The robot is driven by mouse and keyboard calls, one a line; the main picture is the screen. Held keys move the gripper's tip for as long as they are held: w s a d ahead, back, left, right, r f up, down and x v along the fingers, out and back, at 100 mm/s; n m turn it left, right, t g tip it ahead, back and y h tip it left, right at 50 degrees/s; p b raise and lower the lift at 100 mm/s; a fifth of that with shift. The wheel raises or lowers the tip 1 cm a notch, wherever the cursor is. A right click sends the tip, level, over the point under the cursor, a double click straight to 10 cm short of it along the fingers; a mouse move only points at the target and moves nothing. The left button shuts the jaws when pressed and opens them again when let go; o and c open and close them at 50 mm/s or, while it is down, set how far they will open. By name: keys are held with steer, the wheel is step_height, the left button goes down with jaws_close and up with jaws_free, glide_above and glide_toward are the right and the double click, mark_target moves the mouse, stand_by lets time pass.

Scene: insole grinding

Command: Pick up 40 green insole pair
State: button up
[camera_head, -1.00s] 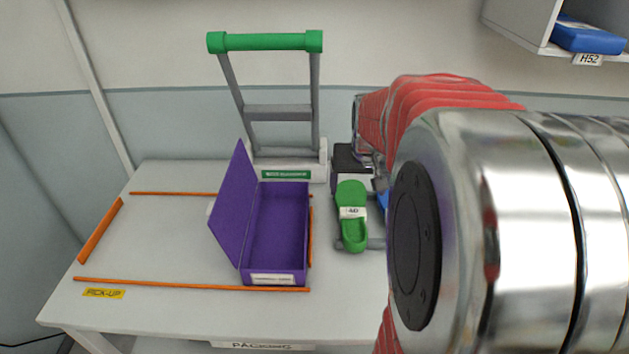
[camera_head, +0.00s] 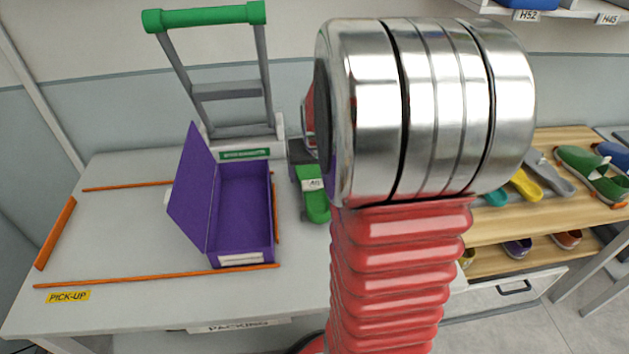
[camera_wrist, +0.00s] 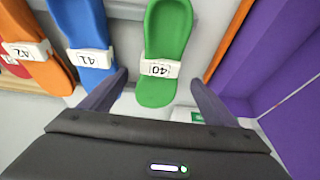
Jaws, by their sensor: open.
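The green insole pair with a white band marked 40 (camera_wrist: 163,50) is upright in the picture in the wrist view, just beyond and between my fingers. It also shows in the head view (camera_head: 315,204), partly hidden behind my arm. My gripper (camera_wrist: 157,88) is open in the wrist view, its two dark fingers spread apart with nothing between them. In the head view my gripper is hidden behind my arm's large metal joint.
A blue pair marked 41 (camera_wrist: 90,40) and an orange pair marked 42 (camera_wrist: 35,50) stand left of the green pair. An open purple box (camera_head: 246,213) lies close on its other side, on the white table (camera_head: 120,235). Shoes sit on wooden shelves (camera_head: 560,140) at right.

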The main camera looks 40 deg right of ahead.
mark_target(314, 181)
stand_by(0.3)
steer(key=shift+x, duration=2.55)
steer(key=shift+w+d, duration=0.1)
steer(key=shift+w, duration=0.05)
steer(key=shift+c, duration=0.5)
steer(key=c, duration=1.1)
